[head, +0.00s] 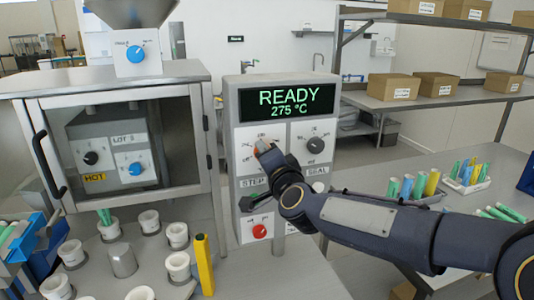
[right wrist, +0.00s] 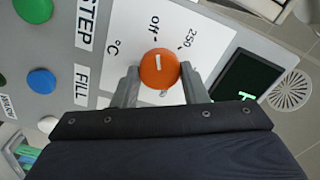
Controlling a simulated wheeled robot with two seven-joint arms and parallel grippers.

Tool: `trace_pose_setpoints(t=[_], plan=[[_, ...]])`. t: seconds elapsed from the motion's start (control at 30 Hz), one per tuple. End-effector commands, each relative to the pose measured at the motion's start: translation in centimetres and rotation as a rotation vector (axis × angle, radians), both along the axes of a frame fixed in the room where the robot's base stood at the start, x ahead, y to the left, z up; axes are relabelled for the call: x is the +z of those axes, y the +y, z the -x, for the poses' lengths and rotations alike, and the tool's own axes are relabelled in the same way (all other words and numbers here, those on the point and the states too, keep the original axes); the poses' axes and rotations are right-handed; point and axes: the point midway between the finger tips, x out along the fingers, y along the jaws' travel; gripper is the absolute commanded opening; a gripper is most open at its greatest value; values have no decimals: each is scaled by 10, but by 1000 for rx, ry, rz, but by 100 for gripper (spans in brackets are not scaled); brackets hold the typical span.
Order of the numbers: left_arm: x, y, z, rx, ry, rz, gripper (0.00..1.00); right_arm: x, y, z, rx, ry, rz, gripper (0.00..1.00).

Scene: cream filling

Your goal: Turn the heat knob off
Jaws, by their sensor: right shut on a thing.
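The orange heat knob (right wrist: 159,70) sits on a white dial plate (right wrist: 205,20) marked "off", "250" and "°C" in the right wrist view. A short white mark on the knob points roughly up toward the "off" side; its exact setting is hard to tell. My right gripper (right wrist: 158,82) is shut on the knob, one finger on each side. In the head view, my right gripper (head: 264,152) reaches the upper left dial of the grey control panel (head: 231,105) and mostly hides the knob. The panel's display (head: 285,103) reads "READY 275 °C". My left gripper is not in view.
A black dial (head: 316,145) is right of the held knob, above "SEAL". A red button (head: 259,231) is lower down. A glass-fronted cabinet (head: 120,140) stands left, with several white cups in front. A yellow marker-like stick (head: 204,264) stands near the panel's foot.

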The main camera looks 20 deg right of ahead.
Motion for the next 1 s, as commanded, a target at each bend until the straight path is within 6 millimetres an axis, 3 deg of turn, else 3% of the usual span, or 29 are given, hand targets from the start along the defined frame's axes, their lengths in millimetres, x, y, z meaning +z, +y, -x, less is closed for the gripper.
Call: trace_pose_setpoints(t=[0.77, 0.8, 0.93, 1.0], plan=[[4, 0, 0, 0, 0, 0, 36, -2, 1, 0, 2, 1, 98, 17], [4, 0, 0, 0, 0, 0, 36, -2, 1, 0, 2, 1, 98, 45], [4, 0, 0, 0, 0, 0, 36, -2, 1, 0, 2, 0, 97, 61], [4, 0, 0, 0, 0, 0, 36, -1, 0, 0, 1, -1, 96, 61]])
